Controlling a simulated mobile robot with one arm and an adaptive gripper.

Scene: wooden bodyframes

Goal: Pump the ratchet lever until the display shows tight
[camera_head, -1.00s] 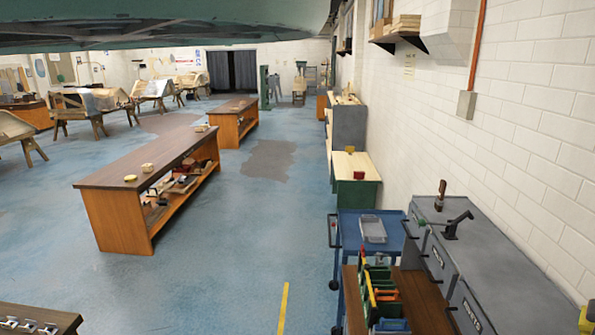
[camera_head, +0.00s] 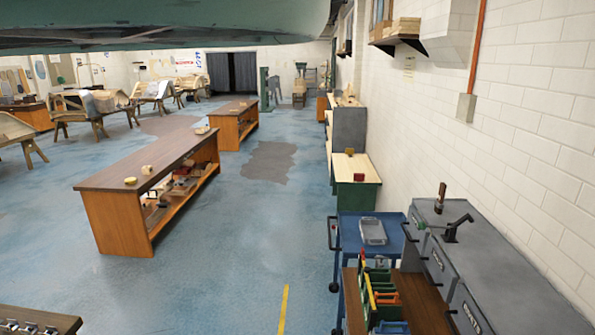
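A dark device with an angled lever-like arm (camera_head: 458,228) stands on top of the grey cabinet (camera_head: 490,262) at the right. It may be the ratchet lever, but it is too small to be sure. My gripper is not in view.
A blue trolley (camera_head: 395,226) with a grey tray (camera_head: 372,231) stands left of the cabinet. Nearer is a brown surface (camera_head: 425,303) with coloured bins (camera_head: 380,300). A long wooden bench (camera_head: 125,184) stands left. Open blue floor (camera_head: 240,235) lies between. A large green shape overhangs the top.

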